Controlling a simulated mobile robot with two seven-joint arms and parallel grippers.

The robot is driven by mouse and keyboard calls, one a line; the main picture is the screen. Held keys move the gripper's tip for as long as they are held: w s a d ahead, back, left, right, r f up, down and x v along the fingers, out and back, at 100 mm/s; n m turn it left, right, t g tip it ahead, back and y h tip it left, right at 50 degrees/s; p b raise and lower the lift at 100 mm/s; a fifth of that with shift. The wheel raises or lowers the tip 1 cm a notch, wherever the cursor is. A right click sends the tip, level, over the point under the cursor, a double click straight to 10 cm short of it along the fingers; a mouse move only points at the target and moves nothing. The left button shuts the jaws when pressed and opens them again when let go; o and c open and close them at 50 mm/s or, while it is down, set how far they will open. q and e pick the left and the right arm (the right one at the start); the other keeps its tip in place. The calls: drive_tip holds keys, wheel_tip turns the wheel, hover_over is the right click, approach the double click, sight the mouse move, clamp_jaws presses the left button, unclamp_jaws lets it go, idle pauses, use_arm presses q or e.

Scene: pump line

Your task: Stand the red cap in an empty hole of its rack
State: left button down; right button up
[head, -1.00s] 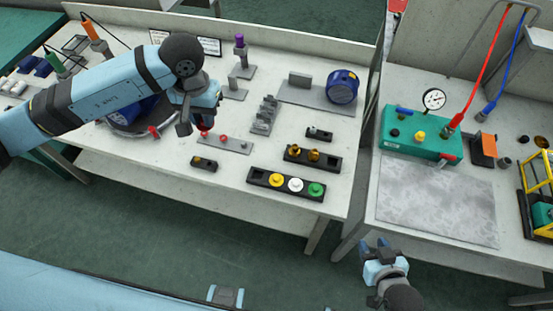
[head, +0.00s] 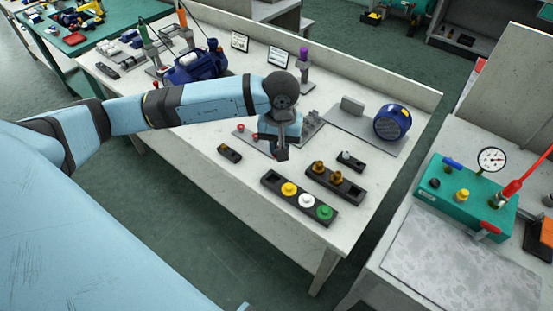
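The black rack (head: 331,219) on the pale bench holds a yellow cap (head: 289,188), a white cap (head: 306,201) and a green cap (head: 324,212) in a row. Its left-end hole (head: 271,179) looks empty. Two small red pieces (head: 241,127) (head: 255,134) show on a grey plate (head: 247,141) behind the rack. My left gripper (head: 281,154) points down over the right end of that plate, behind the black rack. Its fingertips are small and dark, so I cannot tell whether they hold a red cap. My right gripper is out of view.
A second black rack (head: 352,191) with two brass pieces stands behind the first. Small black blocks (head: 229,153) (head: 350,161) lie nearby. A blue round motor part (head: 392,122) is at the right back.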

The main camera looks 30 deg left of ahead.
use_arm(q)
drive_tip(key=shift+w+a+f+n+b, duration=0.1)
drive_tip(key=shift+a+f+n+b, duration=0.65)
drive_tip(key=shift+f, duration=1.15)
drive_tip(key=shift+w+a+f+n+b, duration=0.25)
drive_tip(key=shift+f+b, duration=0.85)
drive_tip(key=shift+f, duration=0.75)
drive_tip(key=shift+a+f+n+b, duration=0.5)
drive_tip(key=shift+f+b, duration=0.45)
drive_tip(key=shift+f, duration=0.95)
drive_tip(key=shift+d+f, duration=0.1)
drive_tip(key=shift+f, duration=0.55)
drive_tip(key=shift+f+b, duration=0.45)
drive_tip(key=shift+b, duration=0.35)
drive_tip(key=shift+f+b, duration=0.5)
drive_tip(key=shift+b, duration=0.1)
